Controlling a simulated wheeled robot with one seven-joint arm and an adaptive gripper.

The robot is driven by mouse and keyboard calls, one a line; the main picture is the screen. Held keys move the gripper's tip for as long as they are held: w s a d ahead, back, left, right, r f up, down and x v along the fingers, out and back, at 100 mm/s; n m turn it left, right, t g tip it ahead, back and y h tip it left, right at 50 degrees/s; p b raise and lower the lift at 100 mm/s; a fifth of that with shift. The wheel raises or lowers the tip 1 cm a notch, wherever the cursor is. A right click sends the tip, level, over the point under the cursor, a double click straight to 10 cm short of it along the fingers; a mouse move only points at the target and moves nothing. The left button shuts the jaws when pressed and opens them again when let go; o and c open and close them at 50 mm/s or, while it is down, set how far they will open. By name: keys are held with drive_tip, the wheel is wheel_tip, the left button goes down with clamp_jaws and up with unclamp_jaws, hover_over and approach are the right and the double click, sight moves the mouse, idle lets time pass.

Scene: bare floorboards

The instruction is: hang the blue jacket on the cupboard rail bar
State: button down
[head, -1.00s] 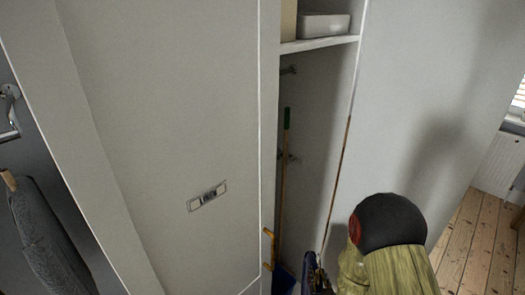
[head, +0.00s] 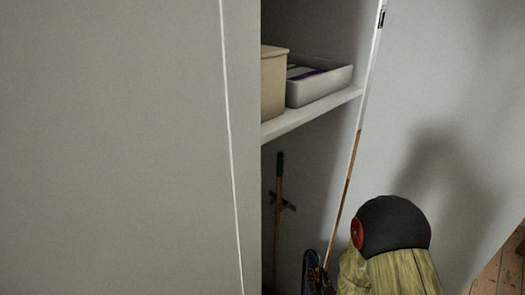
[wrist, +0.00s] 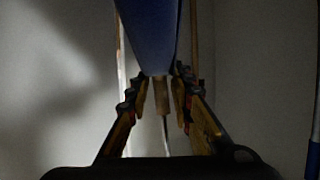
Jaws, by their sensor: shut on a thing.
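In the wrist view my gripper (wrist: 160,97) is shut on the narrow wooden top of a hanger (wrist: 161,96), with a thin metal hook below it in the picture. The blue jacket (wrist: 152,32) spreads from the wood at the top of that view; most of it is out of frame. In the head view my arm hides most of the gripper and jacket. The cupboard (head: 310,120) stands open as a narrow bay. I cannot make out the rail bar under its shelf in the current head view.
The shelf (head: 315,116) holds a beige box (head: 273,85) and a white tray (head: 320,87). A broom handle (head: 279,215) stands inside below, beside a small wall fitting (head: 288,206). A large grey panel (head: 120,150) fills the left. Floorboards (head: 505,265) show at lower right.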

wheel_tip(320, 180, up, 24)
drive_tip(key=p, duration=2.2)
drive_tip(key=shift+f, duration=0.15)
